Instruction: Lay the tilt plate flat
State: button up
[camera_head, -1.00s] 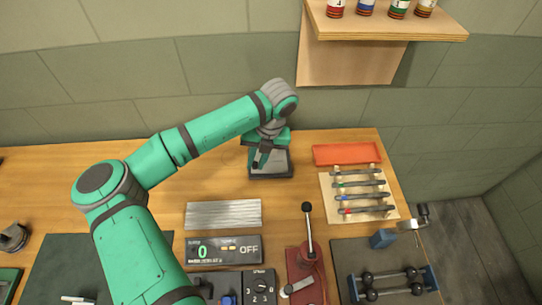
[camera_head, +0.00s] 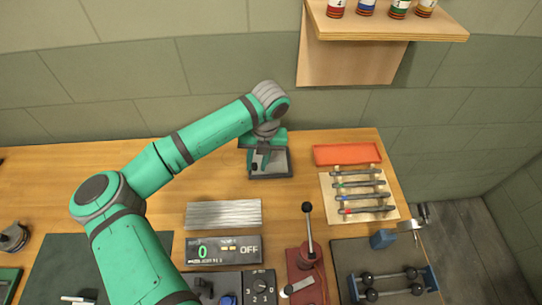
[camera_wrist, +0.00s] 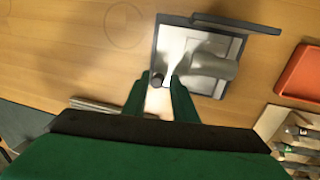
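The tilt plate unit (camera_head: 283,165) stands at the back of the wooden bench, a dark square frame around a pale grey surface. It also shows in the wrist view (camera_wrist: 206,72), where a dark slab (camera_wrist: 235,22) stands out from the frame's far side, at an angle. A grey rounded part (camera_wrist: 212,64) lies over the pale surface. My gripper (camera_wrist: 159,79) is at the near left edge of the frame, fingers apart. A small dark knob (camera_wrist: 156,81) shows between the fingertips; I cannot tell whether they touch it. In the head view my arm partly covers the unit.
An orange tray (camera_head: 347,154) and a rack of rods (camera_head: 335,206) stand to the right. A ridged metal block (camera_head: 223,214), a display box (camera_head: 200,251) and a red lever unit (camera_head: 300,262) are nearer. The bench left of the plate is clear.

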jog(key=shift+r, duration=0.1)
dwell(0.3)
jog(key=shift+a+r, duration=0.15)
jog(key=shift+r, duration=3.3)
jog(key=shift+f, duration=0.1)
